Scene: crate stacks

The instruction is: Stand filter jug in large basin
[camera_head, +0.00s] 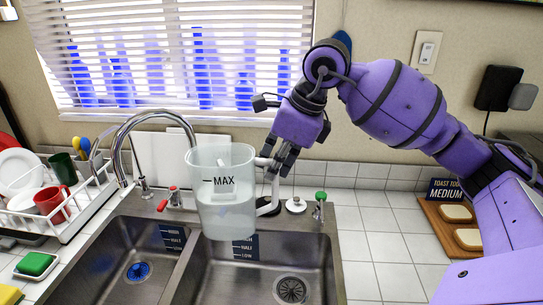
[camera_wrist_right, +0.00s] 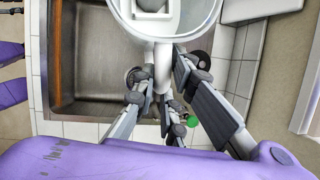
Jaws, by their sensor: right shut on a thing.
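The filter jug (camera_head: 222,205) is clear, marked MAX, and upright in the head view. It is held in the air in front of the sink's back edge, overlapping the divider and the right basin (camera_head: 300,262). My right gripper (camera_head: 272,168) is shut on its white handle, on the jug's right side. In the right wrist view the jug's rim (camera_wrist_right: 222,12) is cut off at the top and the gripper fingers (camera_wrist_right: 160,105) are around the handle. The left basin (camera_head: 95,262) has a blue drain. My left gripper is not in view.
A tall faucet (camera_head: 124,135) arches left of the jug. A red-handled valve (camera_head: 168,198) and green-topped fitting (camera_head: 320,200) stand behind the sink. A dish rack (camera_head: 75,220) with cups and plates is at left; a bread board (camera_head: 445,225) at right. Both basins look empty.

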